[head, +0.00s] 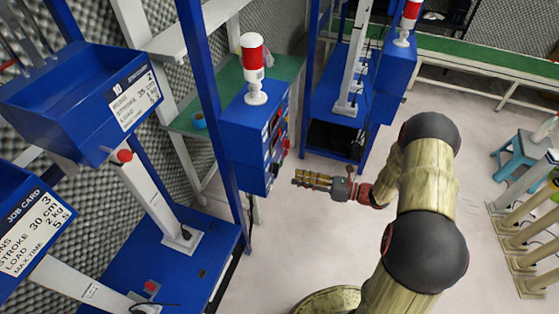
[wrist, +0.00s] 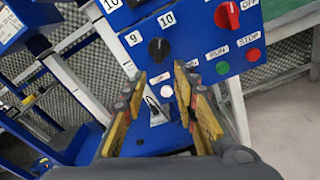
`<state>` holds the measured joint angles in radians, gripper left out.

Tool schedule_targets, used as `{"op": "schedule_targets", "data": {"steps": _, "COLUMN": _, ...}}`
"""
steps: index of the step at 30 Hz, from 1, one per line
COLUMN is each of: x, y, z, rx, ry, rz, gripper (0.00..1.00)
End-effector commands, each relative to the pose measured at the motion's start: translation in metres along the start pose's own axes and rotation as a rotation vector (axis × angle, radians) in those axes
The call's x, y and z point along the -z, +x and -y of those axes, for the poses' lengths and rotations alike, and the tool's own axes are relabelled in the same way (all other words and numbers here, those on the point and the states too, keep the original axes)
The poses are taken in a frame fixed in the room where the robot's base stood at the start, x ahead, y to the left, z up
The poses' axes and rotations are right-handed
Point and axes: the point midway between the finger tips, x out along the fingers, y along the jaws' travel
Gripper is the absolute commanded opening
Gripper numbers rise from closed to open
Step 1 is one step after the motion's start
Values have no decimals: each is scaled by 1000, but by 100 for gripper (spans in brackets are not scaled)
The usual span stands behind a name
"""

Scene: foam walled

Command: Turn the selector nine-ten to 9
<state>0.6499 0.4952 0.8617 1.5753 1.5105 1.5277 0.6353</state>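The nine-ten selector is a black knob (wrist: 159,49) on a blue panel (wrist: 195,45) in the wrist view. A white "9" label (wrist: 133,38) sits to its upper left and a "10" label (wrist: 166,19) above it to the right. I cannot tell clearly which label the knob points at. My gripper (wrist: 160,78) is open and empty, with its yellow-padded fingers below the knob in the picture and apart from it. In the head view my gripper (head: 297,178) is right of the blue control box (head: 243,135), whose panel is seen edge-on.
A red knob (wrist: 227,15) is right of the selector, with green (wrist: 222,68) and red (wrist: 254,54) buttons below. Another black knob (wrist: 134,3) is partly cut off above. A red-and-white lamp (head: 253,65) stands on the box. Pale floor (head: 310,235) is free around my gripper.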

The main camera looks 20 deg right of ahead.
Motion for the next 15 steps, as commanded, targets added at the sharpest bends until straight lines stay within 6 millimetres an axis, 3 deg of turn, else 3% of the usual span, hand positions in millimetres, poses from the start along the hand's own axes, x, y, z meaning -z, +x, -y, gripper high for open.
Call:
{"op": "schedule_targets", "data": {"steps": 3, "x": -18, "y": 0, "z": 3, "rx": 7, "ry": 76, "rz": 65, "gripper": 29}}
{"op": "schedule_targets", "data": {"steps": 8, "x": -18, "y": 10, "z": 1, "rx": -1, "ry": 101, "rz": 64, "gripper": 29}}
{"op": "schedule_targets", "data": {"steps": 15, "x": -19, "y": 47, "z": 1, "rx": -3, "ry": 100, "rz": 61, "gripper": 29}}
